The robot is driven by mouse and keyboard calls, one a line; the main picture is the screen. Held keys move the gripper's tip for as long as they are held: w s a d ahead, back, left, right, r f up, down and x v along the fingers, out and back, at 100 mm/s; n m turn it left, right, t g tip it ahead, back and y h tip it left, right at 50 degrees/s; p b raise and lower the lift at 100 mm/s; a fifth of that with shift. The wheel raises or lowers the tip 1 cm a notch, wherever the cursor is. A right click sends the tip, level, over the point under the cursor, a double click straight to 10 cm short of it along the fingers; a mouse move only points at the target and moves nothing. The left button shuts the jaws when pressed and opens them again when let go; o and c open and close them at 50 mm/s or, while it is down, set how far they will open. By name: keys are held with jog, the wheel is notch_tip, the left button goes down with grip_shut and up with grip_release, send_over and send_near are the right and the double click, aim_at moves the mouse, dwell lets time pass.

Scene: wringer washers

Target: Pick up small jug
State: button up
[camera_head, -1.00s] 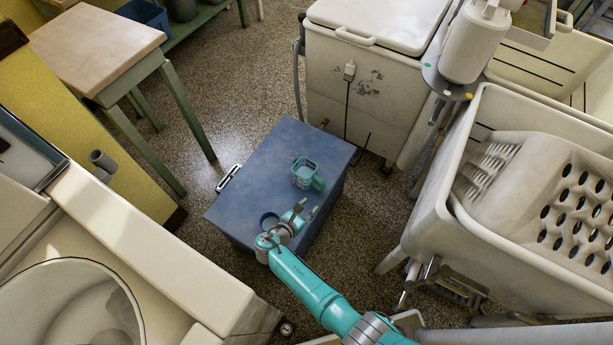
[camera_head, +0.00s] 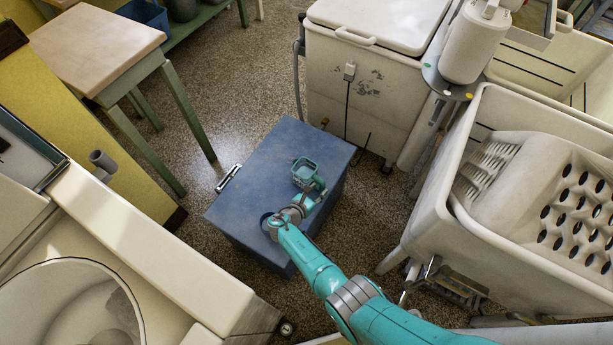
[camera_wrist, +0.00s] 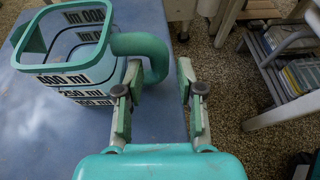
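The small jug (camera_head: 305,168) is teal-rimmed and squarish, and stands upright on top of a blue box (camera_head: 262,165). In the wrist view the jug (camera_wrist: 78,77) is at the upper left, with black ml markings on its clear walls. Its thick teal handle (camera_wrist: 146,45) points toward my fingers. My gripper (camera_head: 312,193) is at the handle side of the jug. In the wrist view my gripper (camera_wrist: 160,80) is open, its two fingers apart, with the lower part of the handle near or between the tips. I cannot tell whether they touch.
A white washer (camera_head: 365,85) stands behind the box. A tub with a ribbed part (camera_head: 500,185) is at the right. A wooden-topped table (camera_head: 95,45) is at the upper left. Speckled floor is clear between them.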

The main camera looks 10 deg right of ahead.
jog(key=shift+x, duration=0.9)
grip_shut()
jog(key=shift+r, duration=0.2)
notch_tip(320, 180, up, 10)
dwell(0.3)
